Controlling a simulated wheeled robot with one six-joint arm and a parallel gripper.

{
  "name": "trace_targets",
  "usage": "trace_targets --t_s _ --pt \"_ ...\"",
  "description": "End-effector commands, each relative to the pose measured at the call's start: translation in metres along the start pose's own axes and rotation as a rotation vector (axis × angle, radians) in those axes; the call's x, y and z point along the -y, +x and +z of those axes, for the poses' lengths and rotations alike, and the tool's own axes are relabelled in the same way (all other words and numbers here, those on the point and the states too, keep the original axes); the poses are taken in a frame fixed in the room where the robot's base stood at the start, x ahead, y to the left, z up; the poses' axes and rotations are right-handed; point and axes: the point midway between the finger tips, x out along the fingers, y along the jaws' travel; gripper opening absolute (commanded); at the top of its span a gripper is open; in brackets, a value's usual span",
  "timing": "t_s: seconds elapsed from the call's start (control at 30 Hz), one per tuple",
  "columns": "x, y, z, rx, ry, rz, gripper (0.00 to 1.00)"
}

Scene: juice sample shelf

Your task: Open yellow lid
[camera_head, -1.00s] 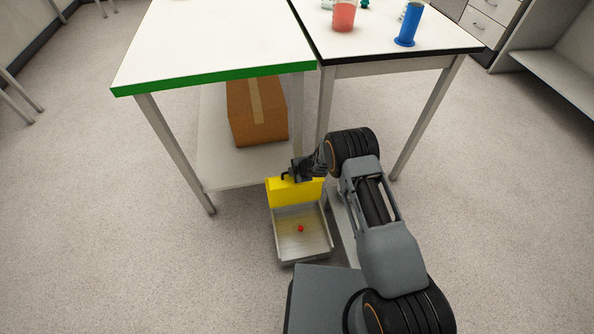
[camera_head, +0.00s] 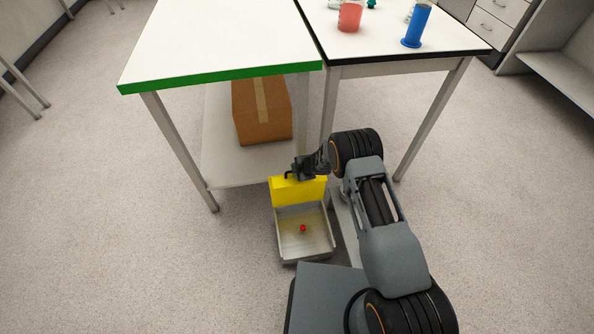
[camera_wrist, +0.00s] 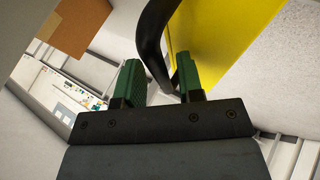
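The yellow lid (camera_head: 299,191) stands upright at the back edge of a grey open-topped box (camera_head: 331,245). A small red object (camera_head: 303,228) lies inside the box. The lid's dark handle (camera_head: 288,175) sticks out near its top left. My gripper (camera_head: 298,172) is at the lid's top, by the handle. In the wrist view, the black curved handle (camera_wrist: 151,40) runs between the green fingertips of my gripper (camera_wrist: 158,76), with the yellow lid (camera_wrist: 215,40) behind. The fingers are apart, with a visible gap on the left side of the handle; contact on the right is unclear.
A green-edged white table (camera_head: 220,40) stands behind the box, with a cardboard box (camera_head: 262,112) on its lower shelf. A second table (camera_head: 385,52) holds a red beaker (camera_head: 350,17) and a blue cylinder (camera_head: 416,26). Floor is clear at left and right.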

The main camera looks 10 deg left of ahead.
Motion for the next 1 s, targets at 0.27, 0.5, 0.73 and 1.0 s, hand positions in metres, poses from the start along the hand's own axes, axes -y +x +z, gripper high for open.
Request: trace_targets --t_s 0.27,0.5,0.73,1.0 --pt "0.002 -0.008 0.001 0.003 0.002 -0.004 0.37" --pt "-0.001 -0.053 0.000 0.002 0.002 -0.001 0.37" --pt "-0.001 -0.099 -0.001 0.001 0.001 0.001 0.37" --pt "0.000 -0.131 -0.001 0.000 0.000 0.000 0.37"
